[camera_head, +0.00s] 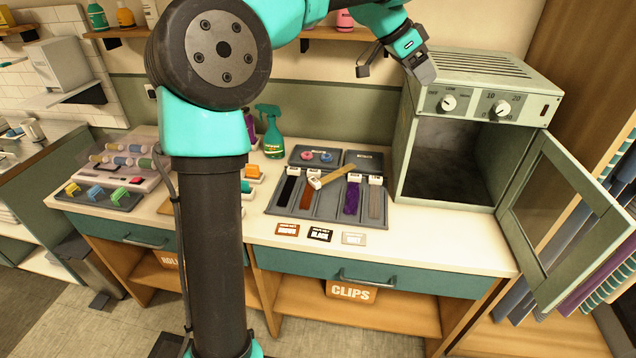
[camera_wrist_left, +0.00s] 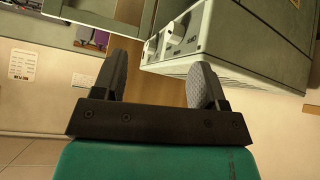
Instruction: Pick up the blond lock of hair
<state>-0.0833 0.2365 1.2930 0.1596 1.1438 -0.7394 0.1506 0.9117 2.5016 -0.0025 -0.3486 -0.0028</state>
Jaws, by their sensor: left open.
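The blond lock of hair (camera_head: 338,175) lies aslant over the dark grey tray (camera_head: 322,207) on the counter, its white-banded end at the lower left near the auburn lock. Black (camera_head: 288,188), auburn (camera_head: 308,193), purple (camera_head: 352,198) and grey (camera_head: 375,200) locks lie in the tray's slots. My left gripper (camera_head: 393,70) is open and empty, well above and to the right of the blond lock, beside the cabinet's upper left edge. Its open fingers (camera_wrist_left: 160,75) show in the left wrist view, where I cannot make out the blond lock. My right gripper is not in view.
A grey-green cabinet (camera_head: 480,70) with knobs stands right of the tray, its glass door (camera_head: 565,200) swung open. A green spray bottle (camera_head: 270,130) stands behind left. Small cards (camera_head: 320,235) lie before the tray. A shelf (camera_head: 340,33) runs above.

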